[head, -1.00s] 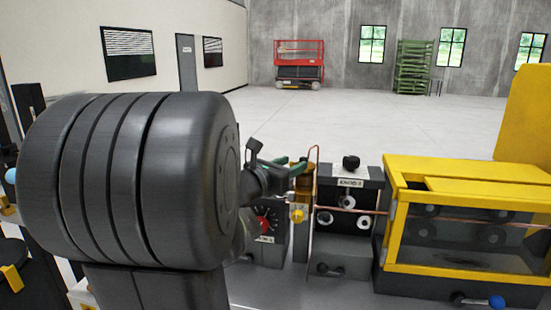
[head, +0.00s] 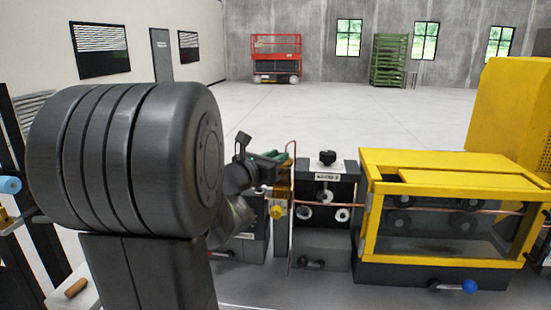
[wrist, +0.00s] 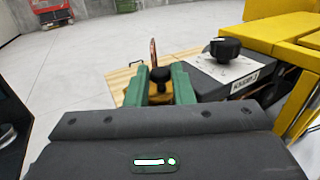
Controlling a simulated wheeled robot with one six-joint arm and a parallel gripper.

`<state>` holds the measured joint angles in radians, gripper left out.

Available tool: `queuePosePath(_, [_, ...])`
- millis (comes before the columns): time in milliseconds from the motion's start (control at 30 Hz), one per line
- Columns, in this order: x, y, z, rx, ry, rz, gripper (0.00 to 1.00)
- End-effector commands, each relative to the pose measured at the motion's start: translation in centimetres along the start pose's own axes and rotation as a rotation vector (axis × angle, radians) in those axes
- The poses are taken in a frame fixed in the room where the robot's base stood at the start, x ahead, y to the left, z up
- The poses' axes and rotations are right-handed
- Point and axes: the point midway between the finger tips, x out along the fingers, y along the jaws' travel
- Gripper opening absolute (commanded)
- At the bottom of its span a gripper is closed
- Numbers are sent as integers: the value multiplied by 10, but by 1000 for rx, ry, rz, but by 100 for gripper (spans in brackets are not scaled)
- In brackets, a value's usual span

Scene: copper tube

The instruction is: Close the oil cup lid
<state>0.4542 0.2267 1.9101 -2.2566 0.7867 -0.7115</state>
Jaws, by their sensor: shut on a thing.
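My gripper (head: 270,157), with green fingers, is at the top of the brass-coloured oil cup (head: 284,185) in the head view. In the wrist view the two green fingers (wrist: 160,84) are on either side of a black knob (wrist: 160,75), which appears to be the lid's knob. A yellow-brown part of the cup (wrist: 159,97) shows just below it. The fingers are shut on the knob. The lid's edge and how it sits on the cup are hidden by the fingers and my wrist.
A thin copper tube (head: 292,215) stands upright right beside the cup. To its right are a grey block with a black knob (head: 327,158) and a yellow-framed roller housing (head: 440,160). Open floor (head: 300,110) lies behind the machine.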

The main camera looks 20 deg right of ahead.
Motion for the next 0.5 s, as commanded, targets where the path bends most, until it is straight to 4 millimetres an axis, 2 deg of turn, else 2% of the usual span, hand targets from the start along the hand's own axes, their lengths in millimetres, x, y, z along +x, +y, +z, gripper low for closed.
queuePosePath(200, [3,-2,-5,6,-4,50,0])
queuePosePath(500, [4,-3,-1,0,-2,105,0])
